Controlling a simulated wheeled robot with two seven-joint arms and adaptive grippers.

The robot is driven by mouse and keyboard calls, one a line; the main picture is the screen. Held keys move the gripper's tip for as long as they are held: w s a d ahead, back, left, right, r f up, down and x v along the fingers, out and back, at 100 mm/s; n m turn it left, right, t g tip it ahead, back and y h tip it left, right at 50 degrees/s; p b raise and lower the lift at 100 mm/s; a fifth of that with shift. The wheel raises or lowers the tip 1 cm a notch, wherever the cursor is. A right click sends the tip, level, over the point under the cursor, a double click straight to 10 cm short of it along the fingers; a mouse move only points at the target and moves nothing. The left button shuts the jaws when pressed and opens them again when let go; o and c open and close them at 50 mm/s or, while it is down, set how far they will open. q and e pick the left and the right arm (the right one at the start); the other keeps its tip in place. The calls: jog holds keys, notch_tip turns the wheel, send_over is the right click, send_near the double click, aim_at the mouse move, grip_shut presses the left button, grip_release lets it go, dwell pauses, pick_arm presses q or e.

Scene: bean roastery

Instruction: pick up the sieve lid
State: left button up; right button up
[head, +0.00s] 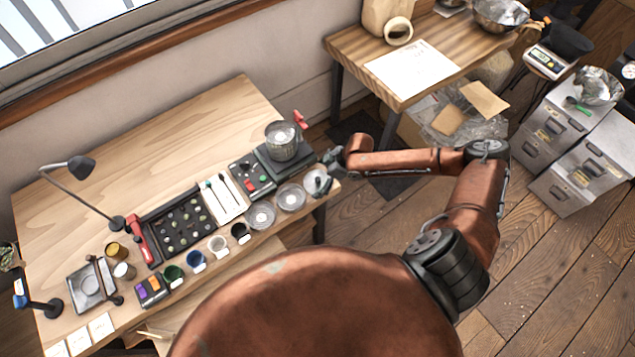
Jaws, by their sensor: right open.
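The sieve lid appears to be the small round metal disc (316,182) at the right end of the long workbench. My right gripper (327,170) is open at the bench's right edge, right beside the disc and partly over its edge. Whether the fingers touch it is too small to tell. Two round sieve pans (290,197) and (262,215) lie flat in a row to its left. A metal sieve stack (283,141) stands on a dark shaker base behind them. My left gripper is not in view.
The workbench (150,150) is bare toward the back. A bean tray (182,224), a row of cups (218,246), a desk lamp (80,168) and a scale (92,283) crowd its front and left. A second table (440,40) stands at the back right.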

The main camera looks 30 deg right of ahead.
jog(key=shift+w+a+f, duration=0.1)
jog(key=shift+w+f, duration=0.05)
jog(key=shift+f, duration=0.05)
jog(key=shift+c, duration=0.3)
